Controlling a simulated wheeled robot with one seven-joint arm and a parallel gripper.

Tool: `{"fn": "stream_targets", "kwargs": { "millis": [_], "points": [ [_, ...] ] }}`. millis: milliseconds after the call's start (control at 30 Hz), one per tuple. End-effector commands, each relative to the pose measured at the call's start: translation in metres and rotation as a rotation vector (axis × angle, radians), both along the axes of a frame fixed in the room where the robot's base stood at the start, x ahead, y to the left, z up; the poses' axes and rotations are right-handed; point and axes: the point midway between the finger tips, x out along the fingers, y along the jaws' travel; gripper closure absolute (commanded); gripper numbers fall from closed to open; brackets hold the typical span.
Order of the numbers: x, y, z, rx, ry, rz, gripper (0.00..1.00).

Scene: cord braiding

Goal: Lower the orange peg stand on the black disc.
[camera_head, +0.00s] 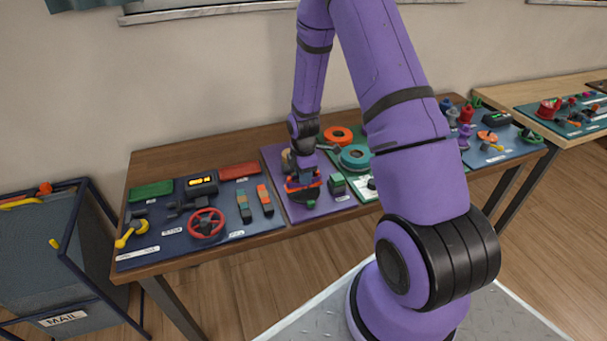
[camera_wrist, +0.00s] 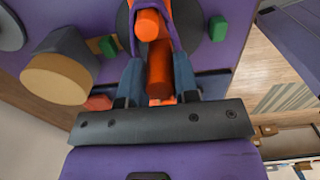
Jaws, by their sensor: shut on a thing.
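In the wrist view, my gripper (camera_wrist: 158,66) is shut on the orange peg stand (camera_wrist: 160,82), with a finger on each side of an orange cylinder. A second orange cylinder with a rounded end shows just beyond the fingertips. A purple cord loops around that part. The black disc (camera_wrist: 196,24) lies behind the stand on the purple board. In the head view, my gripper (camera_head: 303,177) is over the purple mat, and the black disc (camera_head: 304,198) shows just below it. The gap between stand and disc cannot be told.
Green blocks (camera_wrist: 218,28) sit beside the disc, and a dark cylinder with a tan end (camera_wrist: 58,78) stands close by. On the table, a blue mat with a red wheel (camera_head: 206,223) lies left. A teal ring (camera_head: 356,157) and an orange ring (camera_head: 338,135) lie right of my gripper.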

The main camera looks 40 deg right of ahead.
Motion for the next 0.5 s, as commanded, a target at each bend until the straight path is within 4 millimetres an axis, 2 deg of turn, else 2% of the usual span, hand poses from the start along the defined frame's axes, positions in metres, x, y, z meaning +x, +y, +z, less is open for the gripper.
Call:
{"fn": "stream_targets", "kwargs": {
  "millis": [500],
  "points": [
    [0.000,0.000,-0.011,0.000,0.000,0.000,0.98]
  ]
}}
